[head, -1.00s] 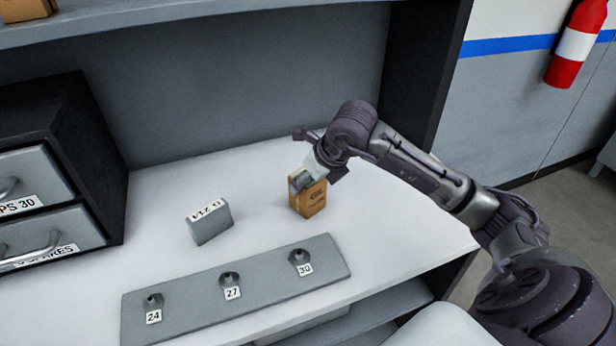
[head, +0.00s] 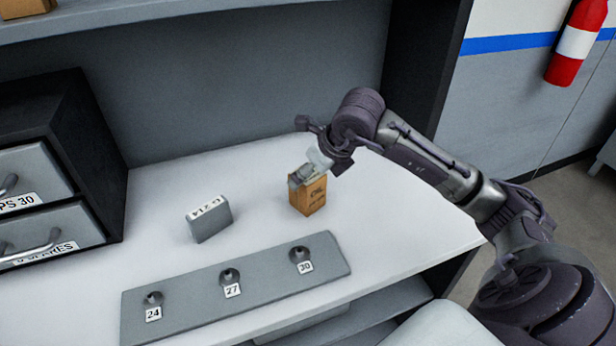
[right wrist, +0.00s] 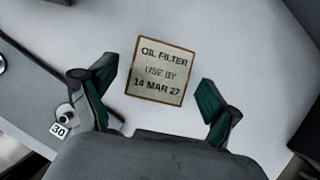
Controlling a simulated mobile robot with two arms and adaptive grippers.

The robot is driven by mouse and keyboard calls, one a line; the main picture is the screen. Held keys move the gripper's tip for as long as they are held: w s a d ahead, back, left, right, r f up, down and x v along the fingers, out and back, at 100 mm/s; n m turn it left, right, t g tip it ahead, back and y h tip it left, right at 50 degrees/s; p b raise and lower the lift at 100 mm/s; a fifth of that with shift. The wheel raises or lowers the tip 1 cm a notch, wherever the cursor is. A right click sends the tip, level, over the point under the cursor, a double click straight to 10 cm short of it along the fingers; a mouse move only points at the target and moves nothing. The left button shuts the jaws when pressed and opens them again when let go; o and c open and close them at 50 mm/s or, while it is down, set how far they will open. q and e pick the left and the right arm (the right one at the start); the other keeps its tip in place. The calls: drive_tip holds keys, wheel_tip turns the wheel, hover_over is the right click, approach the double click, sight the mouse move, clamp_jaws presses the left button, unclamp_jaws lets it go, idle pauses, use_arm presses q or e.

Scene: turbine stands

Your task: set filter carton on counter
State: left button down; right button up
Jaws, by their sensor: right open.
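My right gripper (head: 303,177) is open just above and behind the carton. In the right wrist view its two green-padded fingers (right wrist: 153,95) are spread, with a gap between each finger and the carton. The gripper partly hides the carton's top in the head view. My left gripper is not in view.
A grey block (head: 210,220) with a printed label stands left of the carton. A drawer cabinet (head: 95,140) stands at left; a shelf (head: 200,12) runs overhead.

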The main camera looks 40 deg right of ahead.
drive_tip(key=v, duration=1)
drive_tip(key=shift+b, duration=0.45)
